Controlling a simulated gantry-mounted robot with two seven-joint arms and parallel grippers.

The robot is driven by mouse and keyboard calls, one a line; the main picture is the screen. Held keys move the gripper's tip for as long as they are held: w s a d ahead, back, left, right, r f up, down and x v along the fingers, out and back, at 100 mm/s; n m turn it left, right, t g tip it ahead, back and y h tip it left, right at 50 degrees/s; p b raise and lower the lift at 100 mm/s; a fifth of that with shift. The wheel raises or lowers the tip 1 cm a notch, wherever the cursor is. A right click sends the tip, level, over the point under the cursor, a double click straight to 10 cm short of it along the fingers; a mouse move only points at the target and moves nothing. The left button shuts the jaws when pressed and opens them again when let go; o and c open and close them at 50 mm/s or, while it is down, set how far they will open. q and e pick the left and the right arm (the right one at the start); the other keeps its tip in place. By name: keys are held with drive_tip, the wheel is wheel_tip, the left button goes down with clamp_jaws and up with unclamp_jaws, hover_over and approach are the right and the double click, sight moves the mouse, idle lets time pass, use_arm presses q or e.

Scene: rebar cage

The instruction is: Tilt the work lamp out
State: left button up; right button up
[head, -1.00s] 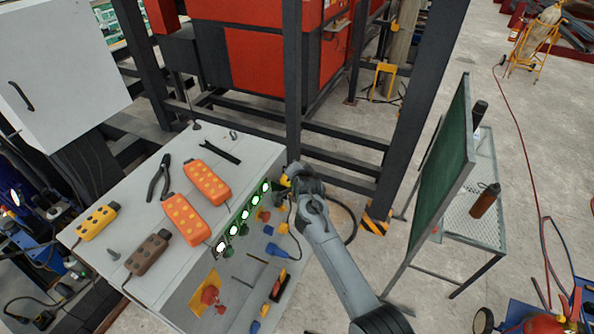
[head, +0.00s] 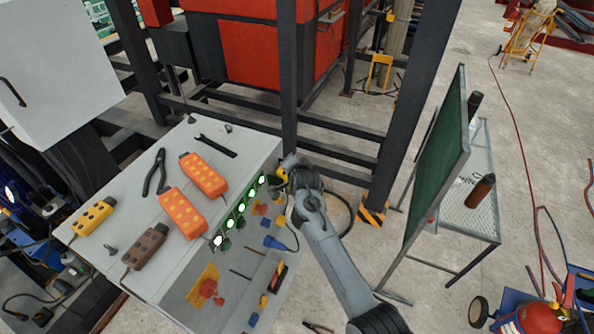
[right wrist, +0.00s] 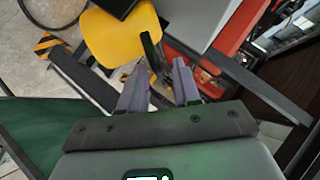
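The work lamp appears to be the yellow part (head: 281,173) at the right edge of the control console, mostly hidden by my right gripper in the head view. In the right wrist view a broad yellow panel (right wrist: 118,38) with a black piece fills the upper middle; I take it for the same lamp. My right gripper (right wrist: 158,82) points at it, its two fingers apart. A thin dark bar (right wrist: 151,52) shows between and beyond the fingertips; I cannot tell whether they touch it. My left gripper is not in view.
The console (head: 135,225) carries orange pendants (head: 183,212), pliers (head: 154,172), a wrench (head: 214,146) and lit green lamps. A black steel frame (head: 287,70) stands just behind.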

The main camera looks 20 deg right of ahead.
drive_tip(key=v, duration=0.9)
drive_tip(key=shift+b, duration=0.3)
